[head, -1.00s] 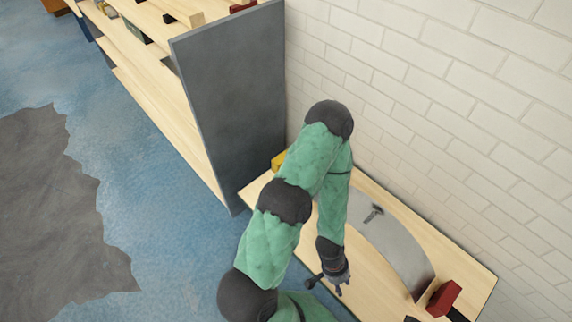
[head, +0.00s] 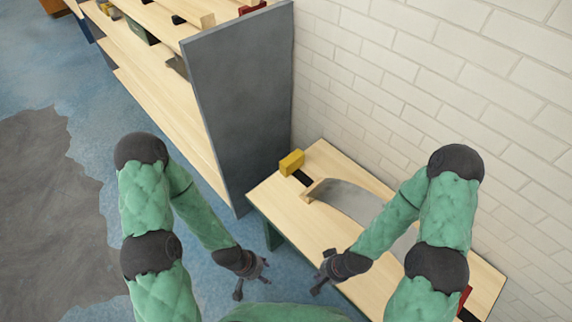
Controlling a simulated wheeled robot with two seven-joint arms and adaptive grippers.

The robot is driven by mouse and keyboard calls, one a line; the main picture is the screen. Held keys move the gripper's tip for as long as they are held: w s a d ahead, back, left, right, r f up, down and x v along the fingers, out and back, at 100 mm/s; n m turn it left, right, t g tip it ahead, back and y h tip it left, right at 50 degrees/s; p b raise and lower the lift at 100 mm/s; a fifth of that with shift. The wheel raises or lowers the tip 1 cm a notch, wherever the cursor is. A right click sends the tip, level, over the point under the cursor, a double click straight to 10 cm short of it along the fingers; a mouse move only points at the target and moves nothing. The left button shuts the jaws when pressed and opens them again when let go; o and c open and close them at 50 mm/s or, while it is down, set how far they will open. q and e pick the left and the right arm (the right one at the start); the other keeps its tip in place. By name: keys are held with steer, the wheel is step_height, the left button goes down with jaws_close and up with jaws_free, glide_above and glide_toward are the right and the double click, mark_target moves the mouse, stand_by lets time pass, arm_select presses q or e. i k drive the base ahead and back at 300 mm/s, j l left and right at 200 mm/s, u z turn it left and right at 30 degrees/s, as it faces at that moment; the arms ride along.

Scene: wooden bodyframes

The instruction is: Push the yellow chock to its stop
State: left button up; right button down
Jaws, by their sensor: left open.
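The yellow chock (head: 291,162) is a small block at the far left edge of the low wooden table. A short black strip (head: 302,178) lies on the table just beside it, on its near right side. My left gripper (head: 252,281) is open and empty above the floor, left of the table and well short of the chock. My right gripper (head: 318,275) is over the table's near left edge, apart from the chock. Its fingers are small and I cannot tell how far they are parted. Neither gripper touches the chock.
A curved grey metal piece (head: 345,197) with a wooden end block (head: 314,190) lies on the table (head: 280,199). A red block (head: 464,298) is partly hidden behind my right arm. A tall grey panel (head: 240,90) stands left of the table; a white brick wall (head: 400,80) is behind.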

mark_target(290, 163)
steer(key=i+j, duration=0.75)
steer(key=i, duration=0.15)
